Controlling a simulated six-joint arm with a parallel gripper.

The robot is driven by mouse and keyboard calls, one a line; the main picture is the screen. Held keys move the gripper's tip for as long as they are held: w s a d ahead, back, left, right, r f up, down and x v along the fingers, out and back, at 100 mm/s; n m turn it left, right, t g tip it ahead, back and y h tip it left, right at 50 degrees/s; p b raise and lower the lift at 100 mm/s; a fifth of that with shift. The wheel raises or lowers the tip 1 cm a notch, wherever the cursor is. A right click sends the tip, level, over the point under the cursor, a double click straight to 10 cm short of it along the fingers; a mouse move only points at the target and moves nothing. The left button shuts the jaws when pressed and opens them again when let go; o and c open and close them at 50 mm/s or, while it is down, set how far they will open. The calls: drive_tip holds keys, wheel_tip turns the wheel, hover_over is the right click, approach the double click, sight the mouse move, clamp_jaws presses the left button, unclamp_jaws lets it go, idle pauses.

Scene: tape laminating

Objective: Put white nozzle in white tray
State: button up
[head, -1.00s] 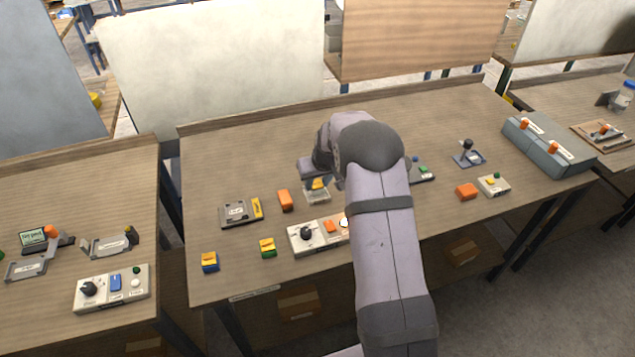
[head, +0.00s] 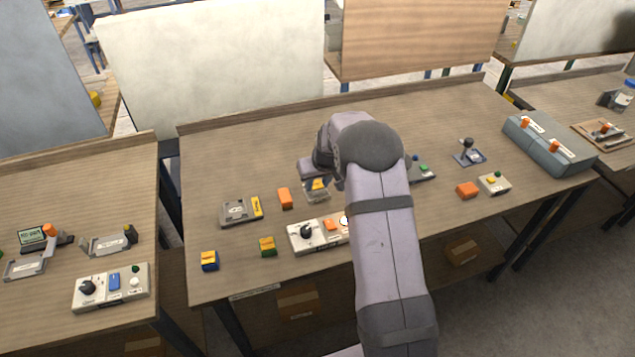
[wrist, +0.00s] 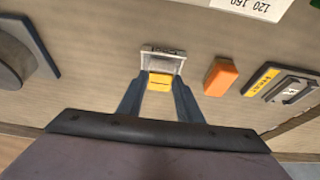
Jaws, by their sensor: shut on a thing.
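My gripper (wrist: 158,98) is shut on a small yellow-topped piece (wrist: 160,81), which also shows in the head view (head: 317,184). Its lower part is hidden, so I cannot tell whether it is the white nozzle. A small pale tray (wrist: 174,65) lies right at the piece, just beyond the fingertips in the wrist view. In the head view the tray (head: 318,198) shows just under the gripper on the table. I cannot tell whether the piece touches the tray or is inside it.
An orange block (head: 285,198) and a grey device with a yellow label (head: 237,212) lie to the left. A white control box (head: 305,237) stands in front. The table's back is clear.

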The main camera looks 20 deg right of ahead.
drive_tip(key=shift+f, duration=0.3)
idle(0.5)
drive_tip(key=o, duration=1.3)
drive_tip(key=shift+b+v, duration=1.4)
drive_tip(key=shift+v, duration=2.3)
